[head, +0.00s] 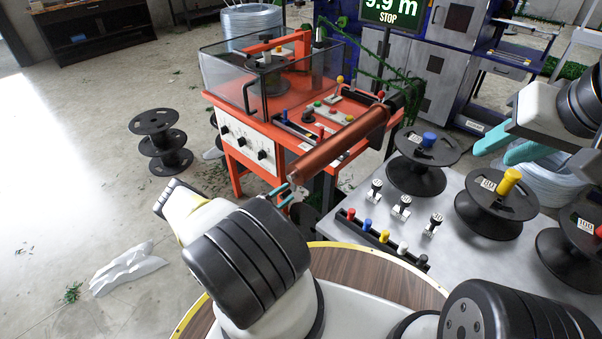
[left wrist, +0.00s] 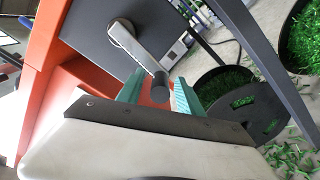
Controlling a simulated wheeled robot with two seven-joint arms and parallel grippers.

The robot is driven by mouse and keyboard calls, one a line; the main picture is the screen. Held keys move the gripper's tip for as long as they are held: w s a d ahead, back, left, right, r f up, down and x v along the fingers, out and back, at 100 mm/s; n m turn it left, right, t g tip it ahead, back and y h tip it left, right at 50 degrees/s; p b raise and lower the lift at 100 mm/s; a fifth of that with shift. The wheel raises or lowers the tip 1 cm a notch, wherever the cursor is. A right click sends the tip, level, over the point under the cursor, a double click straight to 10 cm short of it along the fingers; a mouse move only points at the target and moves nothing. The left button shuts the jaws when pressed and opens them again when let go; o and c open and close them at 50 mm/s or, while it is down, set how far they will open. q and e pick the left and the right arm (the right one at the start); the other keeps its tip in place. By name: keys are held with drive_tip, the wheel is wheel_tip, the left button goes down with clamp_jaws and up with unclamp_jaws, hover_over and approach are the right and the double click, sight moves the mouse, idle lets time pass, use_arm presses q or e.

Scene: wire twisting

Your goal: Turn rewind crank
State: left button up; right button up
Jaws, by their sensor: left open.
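The rewind crank shows in the left wrist view as a pale metal arm (left wrist: 137,45) with a black handle (left wrist: 160,88), mounted on a dark panel of the orange machine (head: 240,140). My left gripper (left wrist: 158,92) is open, with its teal fingers on either side of the black handle. Whether a finger touches the handle I cannot tell. In the head view my left gripper (head: 287,193) is beside the machine's lower front corner, and the crank there is mostly hidden. My right gripper (head: 510,150) is over the grey table, its teal fingers apart and empty.
Black spools (head: 418,160) and a row of coloured pegs (head: 383,237) stand on the grey table (head: 455,255) at right. Another black spool (head: 160,140) is on the floor at left. A lit display (head: 392,12) reads 9.9 m, STOP. Floor at left is mostly clear.

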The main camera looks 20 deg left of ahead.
use_arm(q)
drive_tip(key=v, duration=0.7)
drive_tip(key=shift+s+a, duration=0.15)
drive_tip(key=shift+s, duration=0.15)
idle(1.2)
